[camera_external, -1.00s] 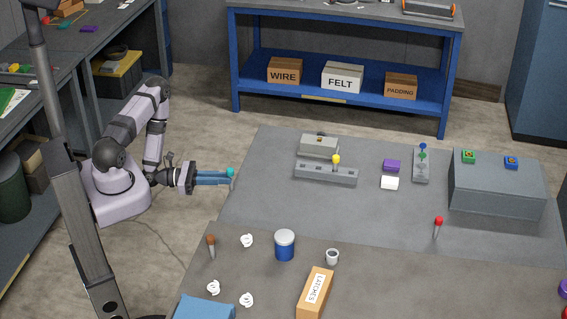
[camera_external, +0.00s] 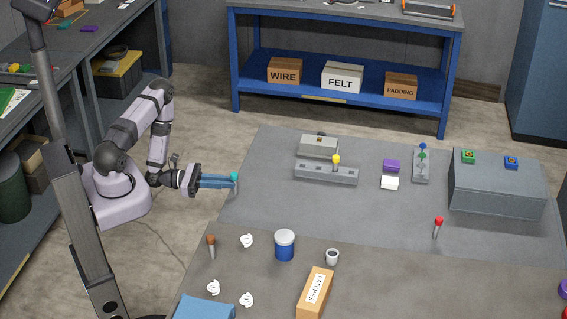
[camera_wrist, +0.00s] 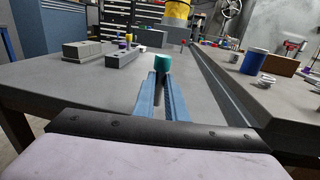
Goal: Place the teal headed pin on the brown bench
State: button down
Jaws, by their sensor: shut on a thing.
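My gripper (camera_external: 229,182) is shut on the teal headed pin (camera_external: 235,176) at the left edge of the grey table. The brown bench (camera_external: 420,280) is the brownish-grey surface nearest the external camera, in front of the grey table. It also shows on the right in the wrist view (camera_wrist: 232,88). My gripper is beside the grey table's edge, not over the brown bench.
On the brown bench are a brown headed pin (camera_external: 211,246), white coils (camera_external: 247,240), a blue tin (camera_external: 284,246), a small cup (camera_external: 332,257) and a LATCHES box (camera_external: 314,293). The grey table (camera_external: 290,215) holds a pin block (camera_external: 325,173) and a red headed pin (camera_external: 438,225).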

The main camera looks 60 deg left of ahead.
jog(key=w+d+m+g+h, duration=0.1)
jog(key=d, duration=0.1)
jog(key=d+m+g+h+b, duration=0.1)
jog(key=d, duration=0.2)
jog(key=w+d+r+m+g+h+b, duration=0.1)
jog(key=d, duration=0.1)
jog(key=shift+w+d+r, duration=0.1)
jog(key=shift+w+d, duration=0.1)
jog(key=shift+w, duration=0.15)
jog(key=w+d+r+m+g+h+b, duration=0.2)
jog(key=w+d+r, duration=0.2)
jog(key=w+d, duration=0.3)
jog(key=w+a+r+n+t+y, duration=0.1)
jog(key=w+a+r, duration=0.15)
jog(key=w, duration=0.45)
jog(key=w+a+r+n+t+y, duration=0.1)
jog(key=w+r+n, duration=0.1)
jog(key=w+r, duration=0.35)
jog(key=shift+t+y, duration=0.5)
jog(key=shift+t, duration=0.2)
jog(key=shift+w+a+f+p, duration=0.3)
jog(key=shift+w+f, duration=0.4)
jog(key=shift+f, duration=1.65)
jog(key=shift+w+a+f+p, duration=0.1)
jog(key=shift+w+f+p, duration=0.4)
jog(key=shift+f, duration=1.8)
jog(key=shift+w+a+f+p, duration=0.2)
jog(key=shift+w+f, duration=0.65)
jog(key=shift+f, duration=1.5)
jog(key=shift+f, duration=0.15)
